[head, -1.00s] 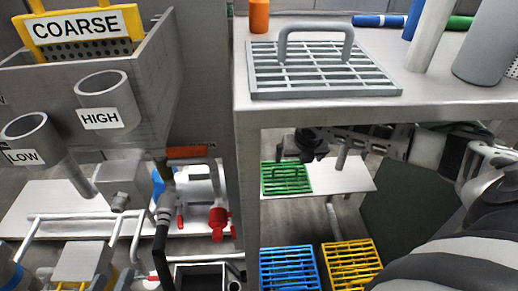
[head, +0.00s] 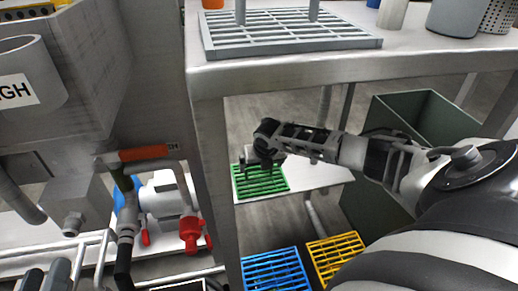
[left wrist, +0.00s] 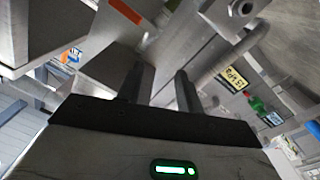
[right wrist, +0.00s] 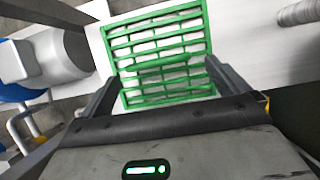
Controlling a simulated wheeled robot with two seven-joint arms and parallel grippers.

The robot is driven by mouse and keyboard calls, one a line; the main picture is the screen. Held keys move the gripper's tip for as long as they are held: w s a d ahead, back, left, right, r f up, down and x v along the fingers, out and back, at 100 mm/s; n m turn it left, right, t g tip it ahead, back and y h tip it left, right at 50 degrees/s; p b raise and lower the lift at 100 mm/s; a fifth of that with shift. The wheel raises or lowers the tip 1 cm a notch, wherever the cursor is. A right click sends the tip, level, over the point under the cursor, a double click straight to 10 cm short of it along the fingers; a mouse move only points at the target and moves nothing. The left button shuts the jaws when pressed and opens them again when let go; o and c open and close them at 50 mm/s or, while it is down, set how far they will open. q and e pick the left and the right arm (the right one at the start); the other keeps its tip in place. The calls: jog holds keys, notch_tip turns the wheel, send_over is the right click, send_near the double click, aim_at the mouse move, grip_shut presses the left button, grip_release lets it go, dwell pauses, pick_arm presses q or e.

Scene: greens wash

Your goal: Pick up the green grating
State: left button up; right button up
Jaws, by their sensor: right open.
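The green grating (head: 258,185) lies on a low white shelf below the steel table in the head view. It fills the upper middle of the right wrist view (right wrist: 158,38), with its raised handle bar crossing the middle. My right gripper (right wrist: 164,74) is open, one finger on each side of the handle, and holds nothing. In the head view my right gripper (head: 262,155) is over the grating's far part, hiding some of it. I cannot tell whether it touches. My left gripper (left wrist: 160,72) is open and empty in the left wrist view, facing grey metal parts.
A grey grating (head: 290,30) sits on the steel table (head: 330,66) above. A blue grating (head: 275,270) and a yellow grating (head: 336,256) are lower down. A dark green bin (head: 430,118) stands at right. The table leg (head: 216,180) is close left of the green grating.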

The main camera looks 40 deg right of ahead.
aim_at(258, 174)
jog(key=b+x, duration=0.2)
jog(key=x, duration=0.1)
jog(key=shift+w+a+f, duration=0.15)
jog(key=shift+f, duration=0.15)
jog(key=shift+w+f, duration=0.1)
jog(key=shift+f, duration=0.05)
pick_arm(q)
jog(key=r+m+t, duration=0.1)
jog(key=w+r+m+t+h, duration=0.1)
jog(key=r, duration=0.1)
jog(key=r+m+t+h, duration=0.1)
jog(key=r+m, duration=0.1)
jog(key=shift+w+a+r, duration=0.1)
jog(key=shift+w+a, duration=0.05)
jog(key=shift+a, duration=0.15)
pick_arm(e)
jog(key=c, duration=1)
jog(key=shift+o, duration=0.2)
